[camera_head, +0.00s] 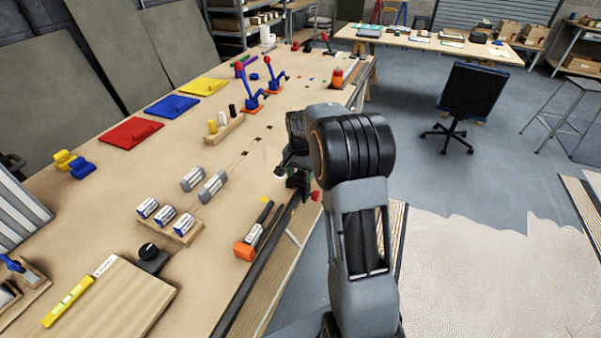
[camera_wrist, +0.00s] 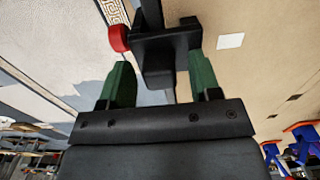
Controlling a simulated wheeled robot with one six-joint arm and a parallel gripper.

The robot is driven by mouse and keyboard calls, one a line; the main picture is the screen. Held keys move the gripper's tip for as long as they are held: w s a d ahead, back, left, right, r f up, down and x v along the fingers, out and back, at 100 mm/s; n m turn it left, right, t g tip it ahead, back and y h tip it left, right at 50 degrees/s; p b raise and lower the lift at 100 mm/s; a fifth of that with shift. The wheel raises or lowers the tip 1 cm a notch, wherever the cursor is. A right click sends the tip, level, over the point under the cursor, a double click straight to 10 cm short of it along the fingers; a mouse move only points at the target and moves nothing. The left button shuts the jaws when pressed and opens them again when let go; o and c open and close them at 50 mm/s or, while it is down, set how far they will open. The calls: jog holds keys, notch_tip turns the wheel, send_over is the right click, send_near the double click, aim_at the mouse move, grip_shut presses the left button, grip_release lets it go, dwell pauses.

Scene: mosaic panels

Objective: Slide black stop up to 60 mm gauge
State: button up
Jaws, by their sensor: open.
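The black stop (camera_wrist: 166,45) with a red knob (camera_wrist: 119,38) sits on a dark rail in the wrist view. My gripper (camera_wrist: 160,80) is open, with one green finger on each side of the stop's narrower block. I cannot tell whether either finger touches it. In the head view my gripper (camera_head: 298,182) is low at the table's right edge, and the red knob (camera_head: 315,196) shows beside it; my arm hides most of the stop. A labelled orange and black piece (camera_head: 250,236) lies near the rail. No 60 mm marking is readable, so I cannot tell which piece is the gauge.
The dark rail (camera_head: 247,289) runs along the table's right edge. Labelled white-blue blocks (camera_head: 165,217), two grey blocks (camera_head: 212,186), a wooden board (camera_head: 120,303) and coloured panels (camera_head: 172,106) lie left of it. Blue stands (camera_head: 250,96) with red knobs are farther back.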

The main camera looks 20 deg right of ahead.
jog(key=shift+c, duration=0.2)
grip_shut()
dwell(0.5)
